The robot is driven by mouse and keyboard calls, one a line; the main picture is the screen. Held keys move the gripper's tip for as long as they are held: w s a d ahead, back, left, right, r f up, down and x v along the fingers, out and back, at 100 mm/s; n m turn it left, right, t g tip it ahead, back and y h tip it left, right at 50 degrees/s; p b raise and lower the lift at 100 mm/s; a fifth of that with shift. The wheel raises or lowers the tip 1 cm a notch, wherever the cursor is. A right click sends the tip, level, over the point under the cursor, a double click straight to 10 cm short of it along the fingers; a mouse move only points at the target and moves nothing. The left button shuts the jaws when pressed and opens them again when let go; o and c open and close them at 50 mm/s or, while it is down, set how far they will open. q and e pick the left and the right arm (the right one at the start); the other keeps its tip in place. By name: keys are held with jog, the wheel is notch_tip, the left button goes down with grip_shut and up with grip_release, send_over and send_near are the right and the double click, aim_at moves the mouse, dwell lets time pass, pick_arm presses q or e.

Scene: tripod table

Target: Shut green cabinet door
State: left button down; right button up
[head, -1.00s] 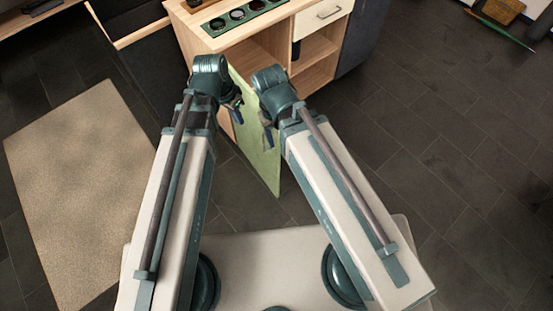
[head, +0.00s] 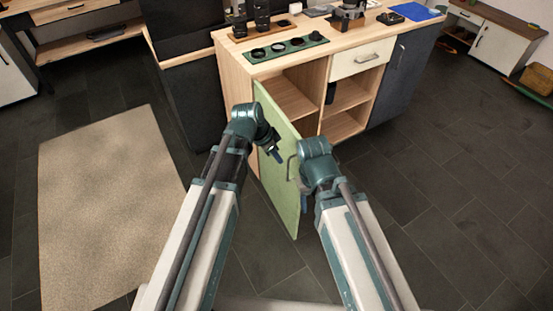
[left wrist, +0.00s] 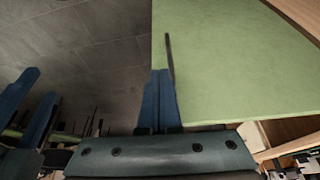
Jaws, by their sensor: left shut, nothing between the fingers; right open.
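The green cabinet door (head: 284,208) stands open, swung out from the wooden cabinet (head: 228,62) towards me. My left gripper (head: 277,153) is shut and empty, at the left face of the door. In the left wrist view its closed fingers (left wrist: 162,92) overlap the green panel (left wrist: 235,60); I cannot tell whether they touch it. My right gripper (head: 304,188) is open and empty, on the right side of the door close below the handle. Its fingers are partly hidden by its wrist.
The cabinet's open shelves (head: 345,95) lie behind the door, with a white drawer (head: 356,58) above. A green tray of round items (head: 286,47) sits on the top. A beige rug (head: 105,200) lies to the left.

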aim_at(294, 160)
pick_arm(q)
jog(key=shift+w+d+f+b, duration=0.55)
jog(key=shift+d+f+b, duration=0.15)
jog(key=shift+d+f, duration=0.2)
jog(key=shift+w+d+f+b, duration=0.5)
jog(key=shift+d+f+b, duration=0.2)
jog(key=shift+d+f, duration=0.2)
jog(key=shift+w+d+f+b, duration=0.55)
jog(key=shift+d+f+b, duration=0.15)
jog(key=shift+d+f, duration=0.15)
